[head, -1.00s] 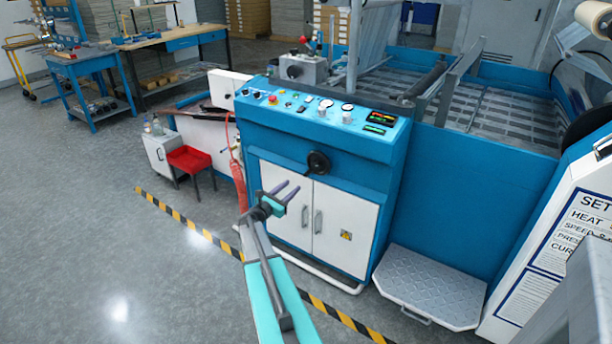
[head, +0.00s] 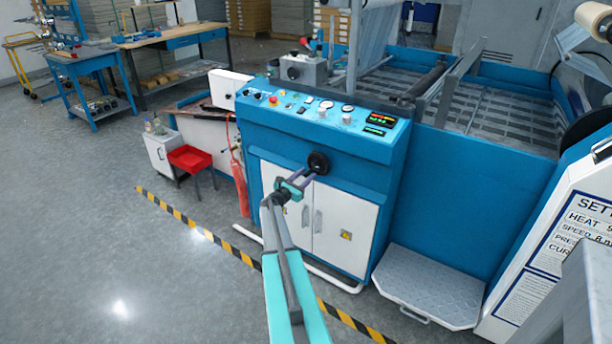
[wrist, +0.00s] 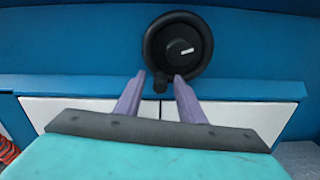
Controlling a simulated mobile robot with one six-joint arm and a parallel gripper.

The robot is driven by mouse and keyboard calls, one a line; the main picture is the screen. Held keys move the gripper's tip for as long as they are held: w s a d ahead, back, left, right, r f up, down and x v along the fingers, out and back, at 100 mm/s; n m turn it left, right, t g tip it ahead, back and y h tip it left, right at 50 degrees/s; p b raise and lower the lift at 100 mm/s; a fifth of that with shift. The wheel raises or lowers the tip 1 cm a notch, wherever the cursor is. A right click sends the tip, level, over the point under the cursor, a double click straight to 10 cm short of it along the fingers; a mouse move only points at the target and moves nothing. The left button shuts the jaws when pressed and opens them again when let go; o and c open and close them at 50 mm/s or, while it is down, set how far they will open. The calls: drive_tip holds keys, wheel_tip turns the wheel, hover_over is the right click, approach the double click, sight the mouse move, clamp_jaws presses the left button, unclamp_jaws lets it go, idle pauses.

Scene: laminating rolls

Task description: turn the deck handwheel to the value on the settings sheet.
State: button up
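The black handwheel (head: 318,163) sits on the front of the blue machine, above the white doors. The wrist view shows the handwheel (wrist: 178,46) face on, with a white mark on its hub pointing right and slightly up. Its small dark knob (wrist: 160,82) is at the rim's lower left. My gripper (head: 304,178) is open just in front of the wheel. In the wrist view the gripper's fingertips (wrist: 160,76) are on either side of the knob; I cannot tell whether they touch it. The settings sheet (head: 570,250) is at right, cut off by the frame edge; its values are not fully readable.
The sloped control panel (head: 325,112) with buttons and gauges is above the wheel. A metal step plate (head: 430,286) lies on the floor at right. A red stool (head: 190,158) and a red extinguisher (head: 238,180) stand left. The floor at left is clear.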

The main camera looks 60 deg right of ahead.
drive_tip(key=shift+d, duration=0.45)
clamp_jaws()
